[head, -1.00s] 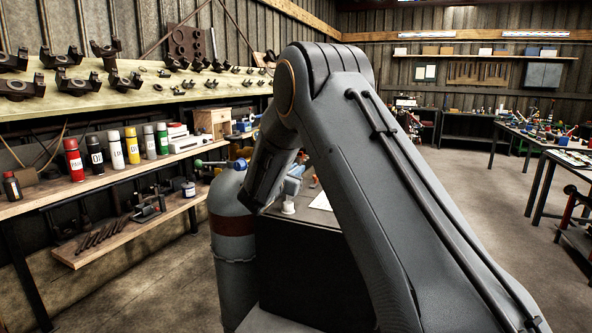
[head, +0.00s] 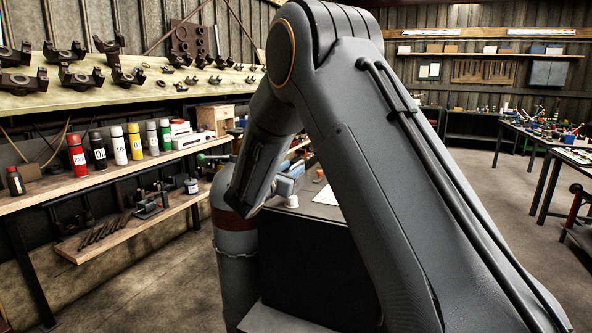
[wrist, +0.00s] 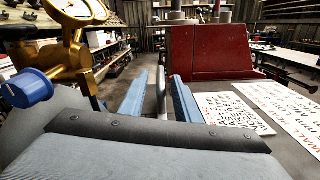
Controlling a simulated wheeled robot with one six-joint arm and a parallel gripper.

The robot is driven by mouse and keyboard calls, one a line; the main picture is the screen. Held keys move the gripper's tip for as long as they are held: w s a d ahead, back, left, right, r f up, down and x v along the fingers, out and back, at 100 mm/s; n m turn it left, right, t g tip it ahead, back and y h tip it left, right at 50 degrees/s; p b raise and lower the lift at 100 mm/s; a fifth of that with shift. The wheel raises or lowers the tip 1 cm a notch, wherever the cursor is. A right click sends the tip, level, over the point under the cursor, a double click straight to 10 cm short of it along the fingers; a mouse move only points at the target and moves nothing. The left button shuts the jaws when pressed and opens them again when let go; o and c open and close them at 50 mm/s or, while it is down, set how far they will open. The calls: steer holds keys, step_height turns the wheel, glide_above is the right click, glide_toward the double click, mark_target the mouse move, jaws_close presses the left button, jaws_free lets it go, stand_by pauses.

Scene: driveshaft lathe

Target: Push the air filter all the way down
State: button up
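My gripper (wrist: 162,98) shows in the wrist view as two blue fingers, apart from each other. I cannot identify the air filter for sure in either view. A red block-like housing (wrist: 211,53) stands ahead and right of the fingers in the wrist view.
A gas cylinder (head: 237,270) stands left of the bench. A brass regulator with a blue knob (wrist: 27,88) is close at the gripper's left. Printed sheets (wrist: 233,113) lie on the bench at right. A shelf with bottles (head: 120,146) lines the left wall.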

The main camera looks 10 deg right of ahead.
steer(key=shift+v, duration=0.85)
